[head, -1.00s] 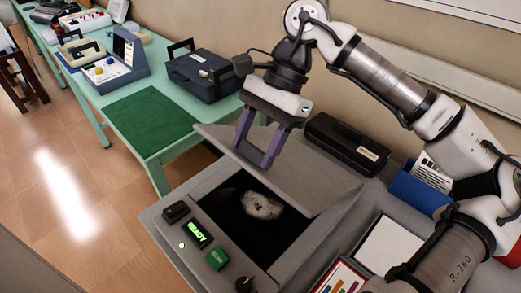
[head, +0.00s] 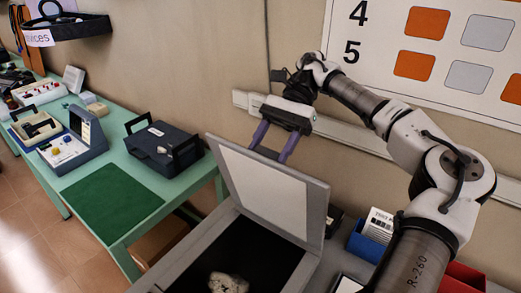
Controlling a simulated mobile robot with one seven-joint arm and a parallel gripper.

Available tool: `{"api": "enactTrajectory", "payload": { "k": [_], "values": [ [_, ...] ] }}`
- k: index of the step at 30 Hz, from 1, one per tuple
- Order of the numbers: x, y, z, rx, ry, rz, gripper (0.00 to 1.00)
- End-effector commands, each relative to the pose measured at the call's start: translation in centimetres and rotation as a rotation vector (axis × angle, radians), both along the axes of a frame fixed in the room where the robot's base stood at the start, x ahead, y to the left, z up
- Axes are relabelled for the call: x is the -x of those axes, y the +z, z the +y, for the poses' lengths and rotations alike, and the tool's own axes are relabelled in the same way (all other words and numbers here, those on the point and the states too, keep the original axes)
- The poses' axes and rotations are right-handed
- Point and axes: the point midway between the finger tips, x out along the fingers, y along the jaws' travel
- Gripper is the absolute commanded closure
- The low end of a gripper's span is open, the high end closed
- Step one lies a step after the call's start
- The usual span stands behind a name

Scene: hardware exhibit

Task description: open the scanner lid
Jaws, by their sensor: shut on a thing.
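The scanner lid (head: 268,188) stands raised, tilted steeply up and leaning back, its pale inner panel facing the camera. The scanner (head: 200,250) is a grey box with a dark bed (head: 262,258) exposed below the lid. A pale, rock-like lump (head: 228,283) lies in the bed, cut off by the bottom edge. My gripper (head: 272,148) is at the lid's upper edge, with its purple fingers reaching down behind it. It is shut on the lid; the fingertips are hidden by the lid.
A green table (head: 185,185) at left holds a dark blue case (head: 163,147) and a grey instrument (head: 75,142). A blue bin (head: 368,245) stands right of the lid. The wall with a rail (head: 350,133) and chart (head: 430,45) is close behind my arm.

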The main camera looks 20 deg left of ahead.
Motion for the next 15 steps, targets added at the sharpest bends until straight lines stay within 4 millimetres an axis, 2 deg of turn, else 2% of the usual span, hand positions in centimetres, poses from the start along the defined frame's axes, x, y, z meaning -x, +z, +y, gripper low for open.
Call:
{"api": "enactTrajectory", "payload": {
  "k": [6, 15],
  "values": [
    [-1.7, -0.2, -0.3, 0.01, -0.006, -0.004, 0.86],
    [-2.2, -0.4, -0.3, 0.008, -0.007, -0.002, 0.86]
  ]
}}
